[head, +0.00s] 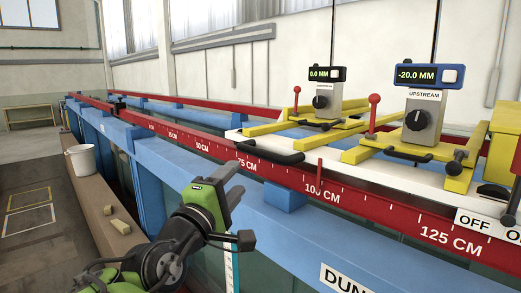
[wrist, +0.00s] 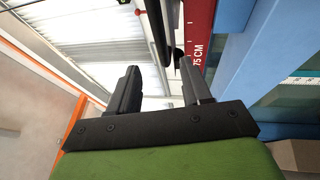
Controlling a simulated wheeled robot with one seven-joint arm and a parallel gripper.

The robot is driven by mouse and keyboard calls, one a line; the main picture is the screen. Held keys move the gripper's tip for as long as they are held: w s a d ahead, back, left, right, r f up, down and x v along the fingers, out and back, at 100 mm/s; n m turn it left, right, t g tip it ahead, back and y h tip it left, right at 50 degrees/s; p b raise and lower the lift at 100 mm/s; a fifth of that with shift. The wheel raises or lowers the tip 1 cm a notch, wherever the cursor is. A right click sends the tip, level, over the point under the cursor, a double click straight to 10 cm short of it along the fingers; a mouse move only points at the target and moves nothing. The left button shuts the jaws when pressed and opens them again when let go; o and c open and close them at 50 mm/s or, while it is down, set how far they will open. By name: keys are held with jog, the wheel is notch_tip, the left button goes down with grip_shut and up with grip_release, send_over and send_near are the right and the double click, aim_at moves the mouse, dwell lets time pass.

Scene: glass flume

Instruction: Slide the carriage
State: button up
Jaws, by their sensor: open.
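The carriage is a white plate (head: 345,165) carrying two yellow frames, on the red rails of the flume. A black bar handle (head: 270,152) is on its near left edge. A red pointer (head: 320,177) stands near the 100 CM mark. My gripper (head: 240,212) is open and empty, left of and below the handle in the head view, apart from the carriage. In the wrist view my gripper (wrist: 160,78) shows both fingers spread with nothing between them. A dark bar lies beyond the fingers there; I cannot tell whether it is the handle.
The red scale rail (head: 200,140) runs along the blue flume edge (head: 255,215). Gauges (head: 324,74) and (head: 428,76) stand on the yellow frames.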

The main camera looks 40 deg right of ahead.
aim_at(257, 155)
jog(key=p+x, duration=0.5)
jog(key=x, duration=1)
jog(key=shift+r, duration=0.1)
grip_shut()
